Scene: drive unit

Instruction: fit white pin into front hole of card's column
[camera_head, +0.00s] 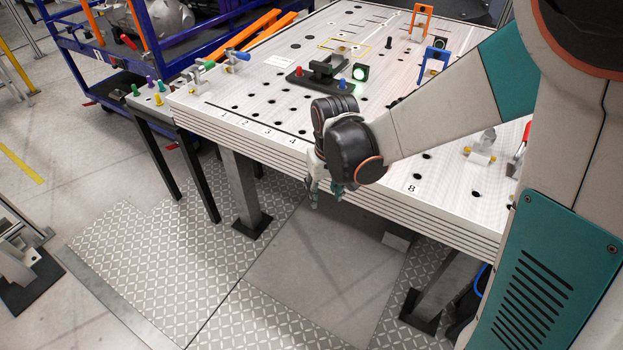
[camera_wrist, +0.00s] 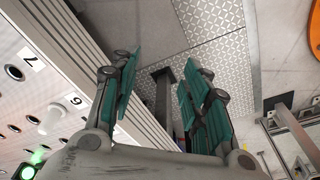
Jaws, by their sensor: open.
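My gripper (camera_head: 326,192) hangs just off the table's front edge in the head view, pointing down. In the wrist view its two teal-padded fingers (camera_wrist: 157,72) are apart, with only floor and a table leg between them. A white pin-like piece (camera_wrist: 50,116) shows on the table in the wrist view, beside the number 6 card (camera_wrist: 74,99); whether it sits in a hole I cannot tell. A number 7 card (camera_wrist: 26,55) lies farther along the edge. In the head view my arm hides that part of the table. A white card (camera_head: 277,61) lies near the back left, its text unreadable.
The white table (camera_head: 240,105) has many dark holes and number cards along its front. A black button box (camera_head: 322,75) and a lit green lamp (camera_head: 360,72) stand mid-table. Coloured pins (camera_head: 147,92) stand on a side shelf at left. A blue frame (camera_head: 434,62) stands farther right.

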